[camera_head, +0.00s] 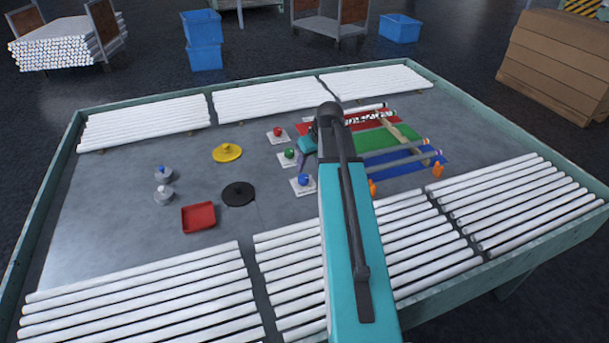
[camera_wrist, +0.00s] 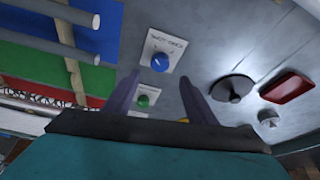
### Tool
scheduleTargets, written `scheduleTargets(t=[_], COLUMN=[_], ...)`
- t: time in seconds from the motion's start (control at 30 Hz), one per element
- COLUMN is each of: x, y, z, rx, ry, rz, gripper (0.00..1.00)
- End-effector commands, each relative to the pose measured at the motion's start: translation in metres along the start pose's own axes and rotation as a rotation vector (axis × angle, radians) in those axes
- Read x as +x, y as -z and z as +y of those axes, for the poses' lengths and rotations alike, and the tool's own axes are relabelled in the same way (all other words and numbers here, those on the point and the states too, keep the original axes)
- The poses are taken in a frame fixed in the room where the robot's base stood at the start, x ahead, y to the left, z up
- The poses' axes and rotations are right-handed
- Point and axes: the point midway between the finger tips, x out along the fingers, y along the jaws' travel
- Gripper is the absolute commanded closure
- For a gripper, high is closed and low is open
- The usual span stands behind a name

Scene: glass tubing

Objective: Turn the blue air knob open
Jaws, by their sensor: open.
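The blue air knob (camera_wrist: 160,62) sits on a small white labelled plate (camera_wrist: 163,46) on the grey table. It also shows in the head view (camera_head: 303,180), just left of my arm. My gripper (camera_wrist: 158,88) is open and empty. In the wrist view its two purple fingers spread on either side of the green knob (camera_wrist: 143,101), with the blue knob beyond the fingertips. In the head view my gripper (camera_head: 303,158) is partly hidden behind my arm, near the green knob. I cannot tell its height above the table.
A red knob (camera_head: 278,132) stands behind the green one. Glass tubes on supports lie over the red, green and blue mats (camera_head: 385,138) at right. A black disc (camera_head: 238,194), yellow disc (camera_head: 227,152) and red tray (camera_head: 198,217) lie left. White tubes line the table's front and back.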

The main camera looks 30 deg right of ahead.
Motion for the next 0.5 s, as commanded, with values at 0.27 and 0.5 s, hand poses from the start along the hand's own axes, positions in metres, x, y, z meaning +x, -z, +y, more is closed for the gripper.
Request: scheduleTargets(t=[0.27, 0.5], x=[0.029, 0.053], y=[0.000, 0.001], z=[0.000, 0.000], rx=[0.000, 0.000], ry=[0.001, 0.001], rz=[-0.002, -0.001], gripper=[0.49, 0.49])
